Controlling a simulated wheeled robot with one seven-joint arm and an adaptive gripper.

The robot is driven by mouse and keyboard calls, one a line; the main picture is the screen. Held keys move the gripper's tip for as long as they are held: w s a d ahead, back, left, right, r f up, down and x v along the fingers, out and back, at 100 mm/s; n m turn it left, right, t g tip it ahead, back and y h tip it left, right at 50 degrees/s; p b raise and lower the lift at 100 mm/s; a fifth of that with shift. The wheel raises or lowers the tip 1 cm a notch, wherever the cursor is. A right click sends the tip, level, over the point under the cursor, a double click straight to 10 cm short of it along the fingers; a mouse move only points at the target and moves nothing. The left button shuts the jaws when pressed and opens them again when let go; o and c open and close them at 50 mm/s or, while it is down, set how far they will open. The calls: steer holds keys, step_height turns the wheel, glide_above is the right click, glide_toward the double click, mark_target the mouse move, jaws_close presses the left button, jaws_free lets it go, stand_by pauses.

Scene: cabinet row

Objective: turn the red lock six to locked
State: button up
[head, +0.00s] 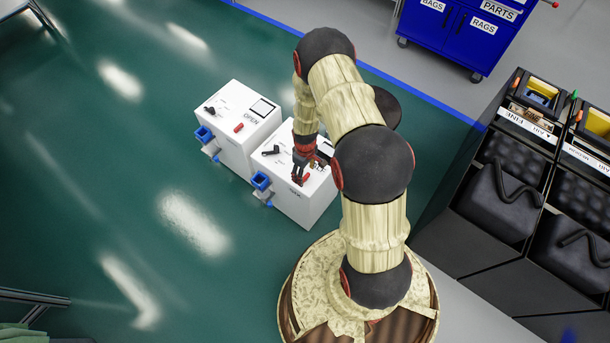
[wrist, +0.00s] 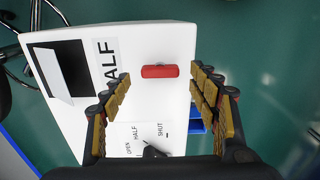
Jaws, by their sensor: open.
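A red lock (wrist: 160,71), a short rounded bar, lies crosswise on the white top of the right-hand box (head: 307,212). My gripper (head: 302,166) is above this box in the head view. In the wrist view its two padded fingers (wrist: 160,80) are spread, with the red lock between and beyond their tips, apart from both. No number shows on the lock. A black lever (wrist: 153,151) with OPEN, HALF and SHUT marks is partly hidden by my gripper. A HALF label and a dark-and-white panel (wrist: 68,70) are left of the lock.
The left-hand white box (head: 238,160) carries another red bar (head: 239,127), a black lever and an OPEN label. Blue fittings (head: 261,180) stick out from the box fronts. Dark bins stand at right, a blue cart (head: 462,35) behind.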

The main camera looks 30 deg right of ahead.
mark_target(305, 178)
step_height(305, 178, up, 9)
steer(key=shift+r, duration=0.2)
stand_by(0.6)
steer(key=s+a+r+m+g, duration=0.2)
steer(key=s+m, duration=0.1)
steer(key=s, duration=0.4)
steer(key=s+a+r+t, duration=0.2)
steer(key=s+a+r, duration=0.2)
steer(key=r, duration=1)
steer(key=s+a+r+t, duration=0.3)
steer(key=s+a+r, duration=0.1)
steer(key=r, duration=1.1)
steer(key=s+a+r+m+t, duration=0.1)
steer(key=s+a+r, duration=0.3)
steer(key=r, duration=1.1)
steer(key=shift+s+r+t, duration=0.25)
steer(key=shift+s+t, duration=0.1)
steer(key=shift+t, duration=0.45)
